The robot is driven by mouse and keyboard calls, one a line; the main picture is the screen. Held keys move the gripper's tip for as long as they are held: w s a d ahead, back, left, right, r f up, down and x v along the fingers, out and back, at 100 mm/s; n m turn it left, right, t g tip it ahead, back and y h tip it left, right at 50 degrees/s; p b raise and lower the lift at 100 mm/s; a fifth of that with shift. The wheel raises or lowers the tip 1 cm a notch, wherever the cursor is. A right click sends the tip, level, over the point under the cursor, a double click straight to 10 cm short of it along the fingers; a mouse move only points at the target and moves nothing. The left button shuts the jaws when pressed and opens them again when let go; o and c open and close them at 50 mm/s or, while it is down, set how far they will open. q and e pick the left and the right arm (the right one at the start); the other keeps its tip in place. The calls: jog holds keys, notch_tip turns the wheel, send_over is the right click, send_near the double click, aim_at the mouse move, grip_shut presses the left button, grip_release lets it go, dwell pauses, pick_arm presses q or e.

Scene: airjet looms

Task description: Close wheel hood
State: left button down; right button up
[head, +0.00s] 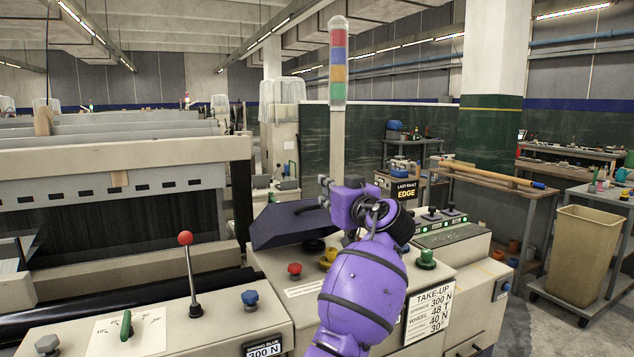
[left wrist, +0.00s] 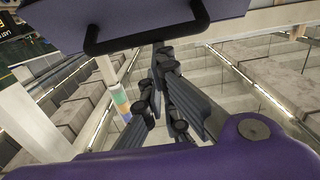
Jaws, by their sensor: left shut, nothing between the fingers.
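The wheel hood (head: 285,226) is a dark purple-blue angular cover on the loom's control console, left of the light tower. How far open it stands is hard to tell. In the left wrist view its panel (left wrist: 195,11) crosses the top, with a black bar handle (left wrist: 95,38) on it. My left gripper (head: 325,188) is above and right of the hood, beside the light tower. Its fingers are shut and empty, and in the left wrist view the fingertips (left wrist: 160,48) are close to the handle; contact is unclear. My purple arm hides part of the console. My right gripper is out of view.
The light tower (head: 338,60) rises just behind my left gripper. Red (head: 294,271) and green (head: 426,258) knobs stand on the console. A red-topped lever (head: 186,239) is at left. A beige bin (head: 580,250) and benches stand at right.

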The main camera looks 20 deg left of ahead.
pick_arm(q)
jog(key=s+d+f+t+y+b, duration=0.1)
jog(key=s+d+f+y+b, duration=0.1)
jog(key=f+b, duration=0.5)
jog(key=s+d+f+t+y+b, duration=0.2)
jog(key=s+d+f+b, duration=0.1)
jog(key=f+b, duration=0.5)
jog(key=d+b, duration=0.1)
jog(key=b, duration=0.1)
jog(key=shift+s+d+b, duration=0.15)
jog(key=shift+d+b, duration=0.05)
jog(key=shift+b, duration=0.15)
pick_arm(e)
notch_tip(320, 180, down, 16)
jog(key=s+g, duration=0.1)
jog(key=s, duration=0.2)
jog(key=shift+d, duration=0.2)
